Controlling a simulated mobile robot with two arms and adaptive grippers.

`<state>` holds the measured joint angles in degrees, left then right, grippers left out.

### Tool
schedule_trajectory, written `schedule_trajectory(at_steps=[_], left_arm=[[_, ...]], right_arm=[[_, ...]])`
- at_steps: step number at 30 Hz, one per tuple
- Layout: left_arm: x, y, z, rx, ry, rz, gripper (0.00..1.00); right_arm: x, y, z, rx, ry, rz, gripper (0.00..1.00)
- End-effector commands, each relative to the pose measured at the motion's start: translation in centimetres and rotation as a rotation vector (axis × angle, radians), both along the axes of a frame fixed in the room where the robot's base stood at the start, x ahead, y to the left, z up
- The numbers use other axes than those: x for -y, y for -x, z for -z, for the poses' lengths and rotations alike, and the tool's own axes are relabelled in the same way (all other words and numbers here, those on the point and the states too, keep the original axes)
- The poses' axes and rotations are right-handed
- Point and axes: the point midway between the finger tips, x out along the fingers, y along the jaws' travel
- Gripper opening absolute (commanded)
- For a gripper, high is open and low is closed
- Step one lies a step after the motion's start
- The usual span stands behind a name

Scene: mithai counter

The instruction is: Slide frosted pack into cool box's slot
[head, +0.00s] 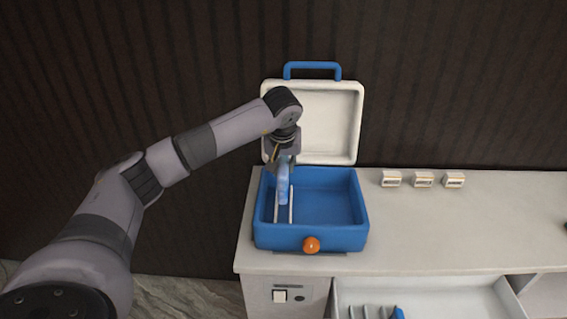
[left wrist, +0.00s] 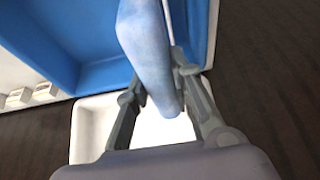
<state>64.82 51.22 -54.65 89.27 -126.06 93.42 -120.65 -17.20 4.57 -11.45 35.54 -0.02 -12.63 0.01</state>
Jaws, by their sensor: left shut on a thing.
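The frosted pack (head: 283,190) is pale blue and slim, and hangs roughly upright in the left part of the blue cool box (head: 345,238). My left gripper (head: 281,163) is shut on its upper end, above the box's back left. In the left wrist view the pack (left wrist: 147,45) runs between the two fingers (left wrist: 160,80). Two thin white rails (head: 291,208) form the slot along the box's left side. The pack's lower end appears between or just above them; how deep it sits I cannot tell. My right gripper is not in view.
The cool box's white lid (head: 330,120) stands open behind, with a blue handle (head: 312,66). An orange knob (head: 311,245) is on the front. Several small labelled blocks (head: 423,180) stand on the pale counter (head: 450,230). An open drawer (head: 430,290) lies below right.

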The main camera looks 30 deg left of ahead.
Motion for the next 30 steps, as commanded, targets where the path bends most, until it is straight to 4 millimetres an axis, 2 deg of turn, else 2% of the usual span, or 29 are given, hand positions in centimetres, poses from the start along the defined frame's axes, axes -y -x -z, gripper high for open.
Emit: schedule_trajectory(at_steps=[1, 12, 30], left_arm=[[0.0, 0.0, 0.7, 0.001, 0.0, 0.0, 0.0], [0.0, 0.0, 3.7, 0.001, 0.0, 0.0, 0.0], [0.0, 0.0, 8.2, 0.001, 0.0, -0.001, 0.0]], right_arm=[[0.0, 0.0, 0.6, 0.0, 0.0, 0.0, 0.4], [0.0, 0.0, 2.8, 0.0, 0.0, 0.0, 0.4], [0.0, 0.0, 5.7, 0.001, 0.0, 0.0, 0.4]])
